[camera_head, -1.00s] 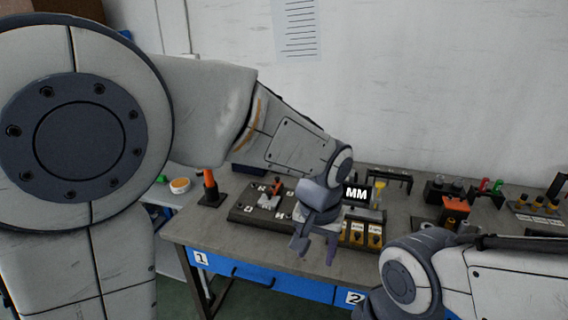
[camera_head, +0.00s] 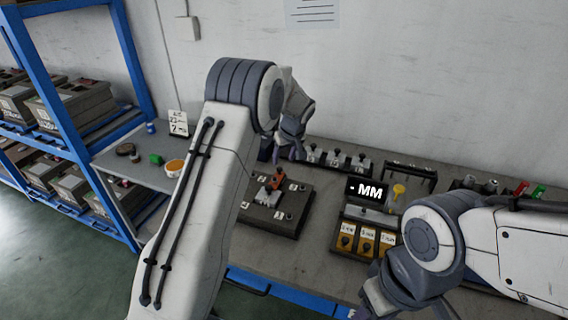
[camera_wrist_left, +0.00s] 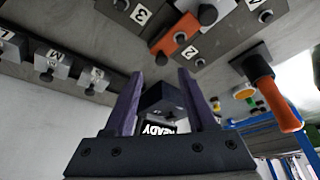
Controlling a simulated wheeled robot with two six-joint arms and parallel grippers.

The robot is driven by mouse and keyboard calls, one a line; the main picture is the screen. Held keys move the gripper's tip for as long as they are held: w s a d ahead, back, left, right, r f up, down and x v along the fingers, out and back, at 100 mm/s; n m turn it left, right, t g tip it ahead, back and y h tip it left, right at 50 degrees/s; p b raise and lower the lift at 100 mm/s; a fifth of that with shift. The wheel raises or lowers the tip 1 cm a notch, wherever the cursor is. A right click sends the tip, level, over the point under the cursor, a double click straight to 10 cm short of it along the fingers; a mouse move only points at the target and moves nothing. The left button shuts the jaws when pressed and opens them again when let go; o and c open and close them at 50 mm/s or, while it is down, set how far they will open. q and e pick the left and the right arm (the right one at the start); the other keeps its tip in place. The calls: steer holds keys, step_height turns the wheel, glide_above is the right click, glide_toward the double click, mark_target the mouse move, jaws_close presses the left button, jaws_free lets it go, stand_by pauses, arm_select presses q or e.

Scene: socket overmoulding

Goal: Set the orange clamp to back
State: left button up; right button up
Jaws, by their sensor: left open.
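The orange clamp handle (camera_head: 275,181) sits in the middle of a dark fixture plate (camera_head: 256,216) with small numbered labels and dark knobs. In the left wrist view the handle (camera_wrist_left: 178,36) is at the top, outside the jaws. My left gripper (camera_head: 290,145) is above and behind the plate, apart from the clamp. Its fingers (camera_wrist_left: 158,95) are spread with nothing held between them. A second orange handle (camera_wrist_left: 272,90) on a dark base shows at right in the wrist view; my left arm hides it in the head view. My right gripper (camera_head: 408,302) is low at right, partly cut off.
Behind the plate is a row of labelled grey blocks (camera_head: 337,160). A blue rack (camera_head: 60,90) stands farther left.

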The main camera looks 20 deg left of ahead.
mark_target(280, 169)
arm_select(q)
steer(key=shift+a+p+x, duration=0.2)
steer(key=shift+p+x, duration=0.25)
steer(key=shift+x, duration=2.3)
steer(key=shift+s+r, duration=0.1)
steer(key=shift+d, duration=0.1)
jaws_close()
